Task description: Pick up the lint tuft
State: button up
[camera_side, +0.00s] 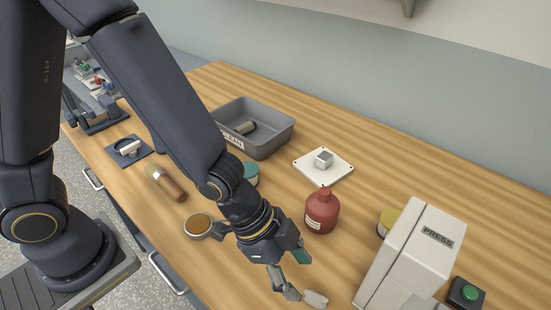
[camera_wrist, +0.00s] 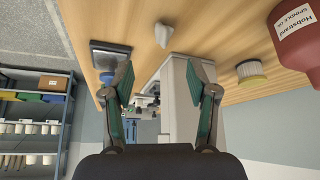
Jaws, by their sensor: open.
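A small pale grey-white tuft (camera_side: 316,299), which looks like the lint tuft, lies on the wooden table at the front of the side view. It also shows in the wrist view (camera_wrist: 164,34), above the gap between my fingertips. My gripper (camera_side: 301,276) is open and empty, with green finger pads, low near the tuft. In the wrist view, the open gripper (camera_wrist: 159,80) has one finger on each side and nothing between the pads. The tuft looks apart from the pads, but their exact gap is hard to tell.
A red bottle (camera_side: 322,211) stands close to my gripper. The white press (camera_side: 412,262) is at right, with a green-button box (camera_side: 466,294) beside it and a yellow-topped part (camera_side: 388,220) behind. A grey tray (camera_side: 281,137) and white plate (camera_side: 323,176) are farther back.

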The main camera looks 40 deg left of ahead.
aim_at(312, 294)
jog(key=shift+a+x, duration=0.15)
jog(key=shift+x, duration=1.95)
jog(key=shift+a+x, duration=0.15)
jog(key=shift+x, duration=1.95)
jog(key=shift+w+f, duration=0.1)
jog(key=shift+w, duration=0.05)
jog(key=c, duration=0.8)
